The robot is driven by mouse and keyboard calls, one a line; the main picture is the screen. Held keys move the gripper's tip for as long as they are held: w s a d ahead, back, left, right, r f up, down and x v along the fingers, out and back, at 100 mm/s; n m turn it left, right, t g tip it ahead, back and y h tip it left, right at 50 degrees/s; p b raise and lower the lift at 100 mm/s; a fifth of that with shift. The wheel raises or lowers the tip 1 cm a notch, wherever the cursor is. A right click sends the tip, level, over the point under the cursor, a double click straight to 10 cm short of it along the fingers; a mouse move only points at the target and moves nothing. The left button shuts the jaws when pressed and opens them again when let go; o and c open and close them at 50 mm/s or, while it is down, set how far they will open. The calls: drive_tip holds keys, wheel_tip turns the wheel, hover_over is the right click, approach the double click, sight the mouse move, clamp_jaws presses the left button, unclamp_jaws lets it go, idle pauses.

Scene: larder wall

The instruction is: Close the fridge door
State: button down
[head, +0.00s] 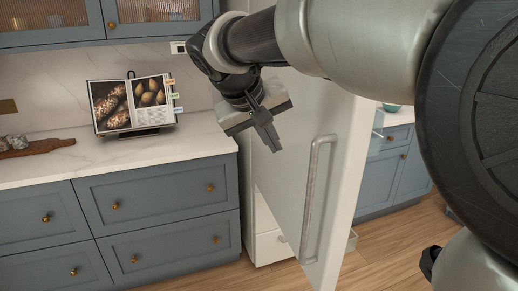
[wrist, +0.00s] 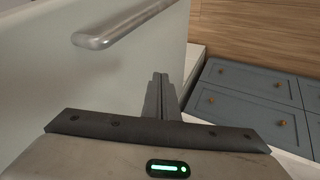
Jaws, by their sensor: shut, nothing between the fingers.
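The fridge door (head: 338,110) stands open in the head view, a pale panel seen at an angle. Its long vertical metal handle (head: 312,200) is on the face towards me. A white drawer shows in the fridge body (head: 268,240) behind the door's left side. My gripper (head: 268,138) is shut and empty, in front of the upper part of the door and left of the top of the handle. In the wrist view my shut fingers (wrist: 158,92) are beside the pale door (wrist: 110,75), with the handle (wrist: 120,28) above them. I cannot tell whether they touch the door.
Blue drawers (head: 130,215) under a pale counter (head: 100,165) stand left of the fridge. An open cookbook (head: 133,103) stands on the counter. More blue cabinets (head: 385,175) are behind the door to the right. Wooden floor (head: 390,245) is clear right of the door.

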drive_tip(key=b, duration=0.2)
approach(304, 169)
wheel_tip(304, 169, down, 4)
drive_tip(key=w+a, duration=0.1)
drive_tip(key=a, duration=0.1)
drive_tip(key=shift+w+d+r, duration=0.1)
drive_tip(key=shift+w+d, duration=0.2)
drive_tip(key=shift+d, duration=0.55)
drive_tip(key=shift+w+d+r, duration=0.1)
drive_tip(key=shift+w+d, duration=0.25)
drive_tip(key=shift+d, duration=0.5)
